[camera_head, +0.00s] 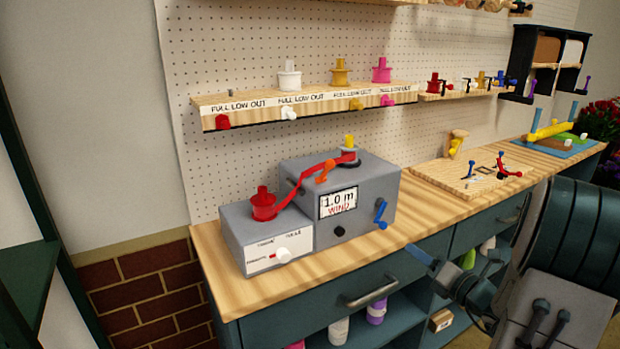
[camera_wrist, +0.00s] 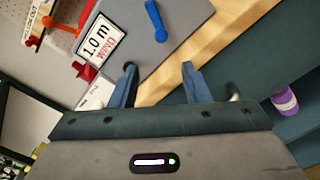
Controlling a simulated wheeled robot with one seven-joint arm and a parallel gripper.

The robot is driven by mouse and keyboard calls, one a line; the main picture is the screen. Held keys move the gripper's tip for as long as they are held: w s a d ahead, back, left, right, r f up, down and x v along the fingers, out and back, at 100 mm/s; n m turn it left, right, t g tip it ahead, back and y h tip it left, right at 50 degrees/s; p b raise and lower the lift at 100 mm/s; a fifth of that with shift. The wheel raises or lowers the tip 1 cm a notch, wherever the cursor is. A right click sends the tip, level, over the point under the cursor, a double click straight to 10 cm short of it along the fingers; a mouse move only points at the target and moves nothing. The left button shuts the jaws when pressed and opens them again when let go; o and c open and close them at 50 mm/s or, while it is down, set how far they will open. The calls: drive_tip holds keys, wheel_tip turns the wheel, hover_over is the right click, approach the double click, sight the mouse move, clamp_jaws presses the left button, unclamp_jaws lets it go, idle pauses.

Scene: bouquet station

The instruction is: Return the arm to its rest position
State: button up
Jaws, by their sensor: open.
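My gripper (camera_head: 450,268) is in front of the workbench's front edge, right of the grey winding machine (camera_head: 370,180), and nothing is between its fingers. In the wrist view, the two blue fingers of my gripper (camera_wrist: 158,80) are spread apart, with the bench edge beyond them. The machine carries a "1.0 m WIND" label (camera_head: 338,203) and a blue crank (camera_head: 380,213). A red ribbon (camera_head: 300,185) runs from the red spool (camera_head: 263,204) on the left box to the spool on top of the machine. My gripper is apart from all of these.
A shelf (camera_head: 240,104) on the pegboard holds white, yellow and pink spools. A wooden board (camera_head: 455,183) with small tools lies on the bench (camera_head: 225,275) at right. A drawer handle (camera_head: 372,292) sticks out below. A purple roll (camera_head: 376,310) stands on the lower shelf.

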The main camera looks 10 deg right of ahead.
drive_tip(key=s+a+r+n+g+y+p, duration=0.1)
drive_tip(key=s+a+n+g, duration=0.25)
drive_tip(key=a+n, duration=0.3)
drive_tip(key=s+a+r+n+g+y+p, duration=0.1)
drive_tip(key=s+a+n+g+y, duration=0.1)
drive_tip(key=a+n+g, duration=0.35)
drive_tip(key=s+a+r+n+g+y+p, duration=0.1)
drive_tip(key=s+a+n+g, duration=0.2)
drive_tip(key=a+n, duration=0.45)
drive_tip(key=s+r+n+g+h+p, duration=0.1)
drive_tip(key=s+n+h, duration=0.4)
drive_tip(key=n, duration=0.5)
drive_tip(key=s+a+r+n+g+h+p, duration=0.1)
drive_tip(key=s+n+h, duration=0.4)
drive_tip(key=n, duration=0.5)
drive_tip(key=shift+s+r+n+p, duration=0.35)
drive_tip(key=shift+s+r+p, duration=0.45)
drive_tip(key=shift+p, duration=0.1)
drive_tip(key=shift+a, duration=0.1)
